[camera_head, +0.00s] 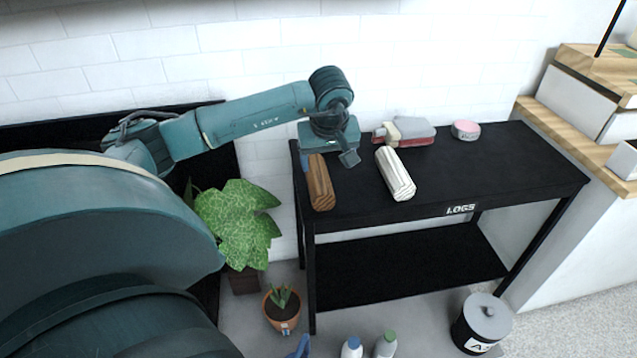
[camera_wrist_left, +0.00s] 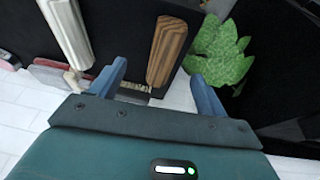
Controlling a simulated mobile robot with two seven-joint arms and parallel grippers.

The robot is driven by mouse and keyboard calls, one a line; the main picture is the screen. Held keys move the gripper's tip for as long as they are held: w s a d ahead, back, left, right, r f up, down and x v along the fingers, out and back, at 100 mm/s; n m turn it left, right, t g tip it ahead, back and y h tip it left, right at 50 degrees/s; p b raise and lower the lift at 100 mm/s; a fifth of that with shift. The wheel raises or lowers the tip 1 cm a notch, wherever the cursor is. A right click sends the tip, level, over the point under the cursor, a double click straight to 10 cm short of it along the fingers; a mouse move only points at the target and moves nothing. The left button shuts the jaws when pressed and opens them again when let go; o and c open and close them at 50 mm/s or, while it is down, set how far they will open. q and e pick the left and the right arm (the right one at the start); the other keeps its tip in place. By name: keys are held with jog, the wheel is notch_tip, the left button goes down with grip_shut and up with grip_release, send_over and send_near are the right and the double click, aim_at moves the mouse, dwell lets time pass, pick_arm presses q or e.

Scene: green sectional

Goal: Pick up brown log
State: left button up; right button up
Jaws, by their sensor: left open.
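The brown log (camera_head: 319,184) lies on the left end of the black table (camera_head: 455,172) in the head view. In the left wrist view the brown log (camera_wrist_left: 167,50) shows between and beyond the two blue fingers. My left gripper (camera_head: 328,160) is above the table's left end, close to the log's far end. In the left wrist view the left gripper (camera_wrist_left: 158,85) is open, and nothing shows gripped between its fingers. Whether a finger touches the log is not clear. My right gripper is not in view.
A pale log (camera_head: 395,174) lies right of the brown log and shows beside the finger in the wrist view (camera_wrist_left: 68,30). A grey-and-red item (camera_head: 405,131) and a pink round item (camera_head: 466,130) lie farther back. A leafy plant (camera_head: 238,222) stands left of the table.

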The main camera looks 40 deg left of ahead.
aim_at(319, 174)
pick_arm(q)
jog(key=a+y, duration=0.1)
jog(key=a, duration=0.1)
jog(key=shift+a, duration=0.35)
jog(key=x, duration=0.6)
jog(key=shift+w+b, duration=0.15)
jog(key=shift+b, duration=0.2)
jog(key=shift+w+d+x, duration=0.1)
jog(key=shift+w+x, duration=0.1)
jog(key=shift+x, duration=1.25)
jog(key=shift+w+d+x, duration=0.1)
jog(key=shift+w+x, duration=0.1)
jog(key=shift+x, duration=1.3)
jog(key=shift+r, duration=0.15)
jog(key=c, duration=1.2)
